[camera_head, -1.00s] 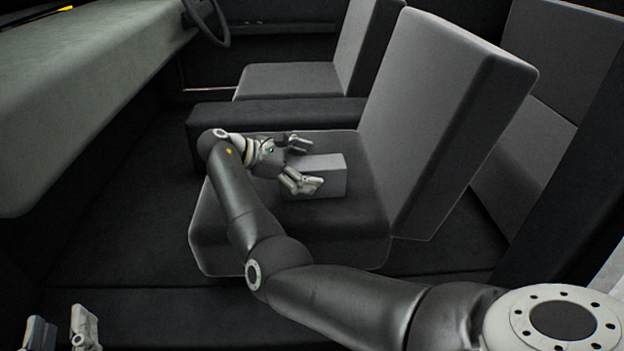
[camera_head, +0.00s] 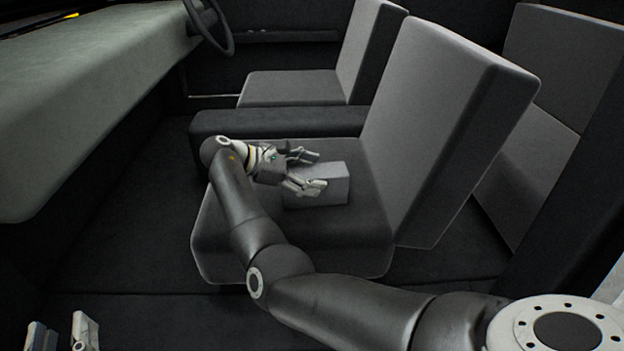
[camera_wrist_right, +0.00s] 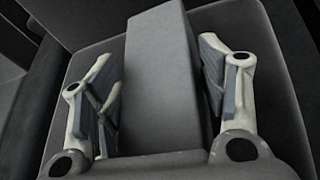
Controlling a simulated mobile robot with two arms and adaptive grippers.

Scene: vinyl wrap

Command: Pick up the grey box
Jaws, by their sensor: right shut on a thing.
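The grey box (camera_head: 328,191) sits on the cushion of the nearer seat (camera_head: 345,237), close to its backrest. My right gripper (camera_head: 316,170) reaches in from the left side of the box, with one finger on its far side and one on its near side. It is shut on the box. In the right wrist view the box (camera_wrist_right: 160,75) runs between the two fingers; a small gap shows beside the left finger. The box appears to rest on the cushion. My left gripper (camera_head: 61,336) is at the bottom left corner, fingers apart and empty, partly cut off.
The seat's backrest (camera_head: 440,130) rises just right of the box. A dark console (camera_head: 280,120) lies behind the cushion, with another seat (camera_head: 295,87) beyond. The dashboard (camera_head: 90,100) and steering wheel (camera_head: 212,25) are at the left. The floor (camera_head: 120,240) between is clear.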

